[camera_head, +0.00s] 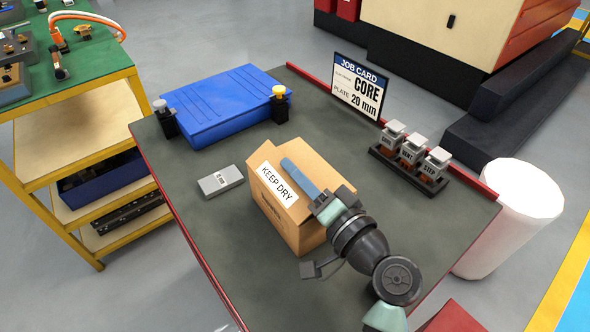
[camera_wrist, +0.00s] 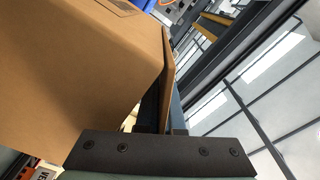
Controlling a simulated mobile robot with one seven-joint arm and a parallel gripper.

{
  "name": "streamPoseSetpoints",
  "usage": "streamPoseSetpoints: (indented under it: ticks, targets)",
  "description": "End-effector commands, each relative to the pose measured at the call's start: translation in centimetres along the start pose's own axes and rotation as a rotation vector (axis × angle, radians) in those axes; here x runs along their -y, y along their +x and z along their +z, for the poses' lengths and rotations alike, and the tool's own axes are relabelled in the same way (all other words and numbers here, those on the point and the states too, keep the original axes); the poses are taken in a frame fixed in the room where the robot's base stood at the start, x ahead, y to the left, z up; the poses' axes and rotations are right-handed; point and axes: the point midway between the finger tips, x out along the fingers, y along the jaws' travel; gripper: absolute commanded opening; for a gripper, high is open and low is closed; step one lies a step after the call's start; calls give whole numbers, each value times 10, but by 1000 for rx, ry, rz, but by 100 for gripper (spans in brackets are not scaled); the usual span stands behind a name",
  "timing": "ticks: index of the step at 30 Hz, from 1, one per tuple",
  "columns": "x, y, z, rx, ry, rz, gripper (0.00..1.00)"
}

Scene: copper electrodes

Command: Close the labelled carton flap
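A brown cardboard carton (camera_head: 302,236) stands on the dark table top. A flap with a white KEEP DRY label (camera_head: 277,185) shows at its upper left, tilted; I cannot tell its exact angle. My gripper (camera_head: 292,172) reaches over the carton from the lower right, its long blue-grey finger lying across the top beside the label. In the wrist view, carton board (camera_wrist: 80,70) fills the left, and a thin board edge (camera_wrist: 172,75) runs close beside the blue-grey finger (camera_wrist: 177,115). The finger gap is hidden, and contact is unclear.
A small grey block (camera_head: 220,181) lies left of the carton. A blue case (camera_head: 222,105) stands behind. A job card (camera_head: 358,86) and a rack of labelled blocks (camera_head: 410,150) line the right edge. Bare table (camera_head: 345,155) lies between carton and rack.

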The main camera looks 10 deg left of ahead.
Motion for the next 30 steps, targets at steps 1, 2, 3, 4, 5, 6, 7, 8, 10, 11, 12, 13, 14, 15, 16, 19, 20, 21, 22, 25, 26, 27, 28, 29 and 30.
streamPoseSetpoints:
  ticks: [1,2,3,4,5,6,7,8,10,11,12,13,14,15,16,19,20,21,22,25,26,27,28,29,30]
  targets:
    - [0,0,0,0,0,1,6]
    - [0,0,0,0,0,1,12]
    - [0,0,0,0,0,1,19]
    - [0,0,0,0,-1,1,24]
    - [0,0,0,0,-1,1,25]
    - [0,0,0,0,-1,1,25]
    - [0,0,0,0,-1,1,25]
    - [0,0,0,0,-1,1,25]
    - [0,0,0,0,-1,1,25]
    - [0,0,0,0,-1,0,25]
    - [0,0,0,0,-1,0,25]
    - [0,-1,0,0,-1,1,25]
    - [0,-2,0,0,-1,1,25]
    - [0,-4,0,-1,-1,1,25]
    - [0,-7,0,-2,-1,1,25]
    - [-2,-22,0,-3,0,3,25]
    - [-2,-27,0,-4,-1,4,25]
    - [-2,-36,0,-4,-1,3,25]
    - [-2,-42,0,-4,0,3,25]
    - [-2,-66,0,-4,0,4,25]
    - [-2,-73,0,-4,0,4,25]
    - [-2,-82,0,-4,-1,4,25]
    - [-1,-88,0,-3,-1,4,25]
    - [-2,-94,0,-4,0,3,25]
    - [-2,-101,0,-3,-1,4,25]
